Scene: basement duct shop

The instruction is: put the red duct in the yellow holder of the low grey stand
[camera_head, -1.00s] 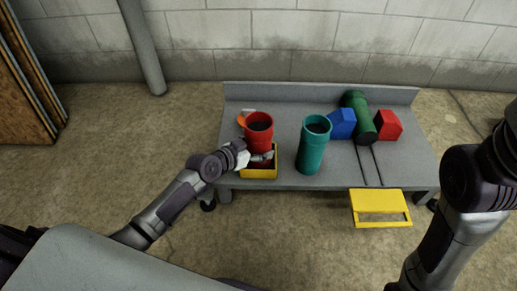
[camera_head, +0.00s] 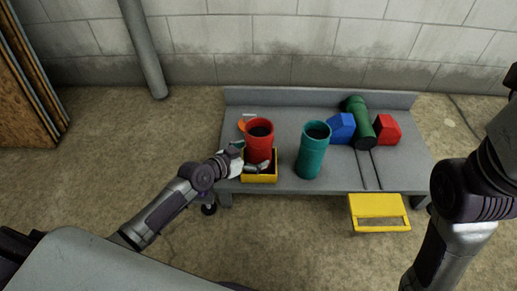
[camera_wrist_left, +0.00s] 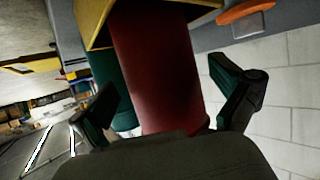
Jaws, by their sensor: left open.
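The red duct (camera_head: 259,147) stands upright with its lower end inside the yellow holder (camera_head: 261,179) at the left front of the low grey stand (camera_head: 336,179). My left gripper (camera_head: 257,168) is at the duct's lower part, just over the holder's rim. In the left wrist view the red duct (camera_wrist_left: 158,70) lies between the two spread fingers (camera_wrist_left: 165,105), with gaps on both sides. The yellow holder (camera_wrist_left: 92,22) shows at the duct's far end there. The duct's bottom is hidden by the holder and fingers. My right arm shows at the right, but its gripper is out of view.
A teal duct (camera_head: 312,155) stands close to the right of the holder. A blue block (camera_head: 341,128), a green duct (camera_head: 358,120) and a red block (camera_head: 387,130) are farther right. An orange piece (camera_head: 242,124) lies behind the red duct. A yellow frame (camera_head: 378,206) juts from the stand's front.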

